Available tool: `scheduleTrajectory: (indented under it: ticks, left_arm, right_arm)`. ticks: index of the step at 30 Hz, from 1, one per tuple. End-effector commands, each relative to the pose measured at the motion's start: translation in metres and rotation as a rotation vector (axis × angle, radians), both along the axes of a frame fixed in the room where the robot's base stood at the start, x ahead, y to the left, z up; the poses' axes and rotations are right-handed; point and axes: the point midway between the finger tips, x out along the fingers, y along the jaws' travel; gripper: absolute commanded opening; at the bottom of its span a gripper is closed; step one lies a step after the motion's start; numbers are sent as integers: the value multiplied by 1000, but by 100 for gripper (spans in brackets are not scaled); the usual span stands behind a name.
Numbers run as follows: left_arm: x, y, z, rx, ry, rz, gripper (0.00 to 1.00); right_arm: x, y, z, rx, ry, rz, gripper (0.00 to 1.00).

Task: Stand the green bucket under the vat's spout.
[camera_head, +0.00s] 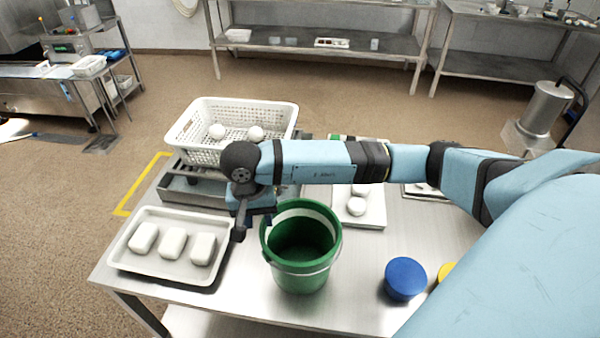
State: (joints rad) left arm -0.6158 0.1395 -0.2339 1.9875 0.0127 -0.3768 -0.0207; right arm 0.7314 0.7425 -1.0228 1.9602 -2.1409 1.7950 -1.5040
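The green bucket (303,262) stands upright on the steel table (190,302), front middle. It is empty as far as I see inside, with a pale band inside its rim and a thin wire handle on its front. My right gripper (248,226) points down at the bucket's left rear rim. One grey finger shows just left of the rim; whether the fingers touch or grip the rim is unclear. My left gripper is out of view. I cannot make out a vat with a spout for certain; a steel cylinder (547,107) stands at the far right.
A white tray (140,263) with white blocks lies left of the bucket. A white perforated basket (208,152) with round white pieces is behind. A blue round lid (405,279) and a yellow item (445,271) are right. My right arm crosses above the table's back.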

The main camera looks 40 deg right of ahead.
Motion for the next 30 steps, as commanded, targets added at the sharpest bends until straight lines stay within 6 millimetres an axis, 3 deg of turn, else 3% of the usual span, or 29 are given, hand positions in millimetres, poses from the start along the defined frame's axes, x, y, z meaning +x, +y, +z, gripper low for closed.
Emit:
scheduleTrajectory:
  ticks: [3,11,18,27,30]
  left_arm:
    - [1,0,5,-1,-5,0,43]
    - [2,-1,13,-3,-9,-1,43]
    - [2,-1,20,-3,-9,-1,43]
    - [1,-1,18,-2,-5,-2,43]
    - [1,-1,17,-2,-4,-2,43]
  right_arm:
    - [-1,-1,-17,2,2,0,35]
    - [-3,-1,-37,3,4,-1,35]
    - [-6,-2,-72,4,2,-2,35]
    - [-6,-3,-78,4,0,-1,35]
    - [-6,-3,-78,4,0,-1,14]
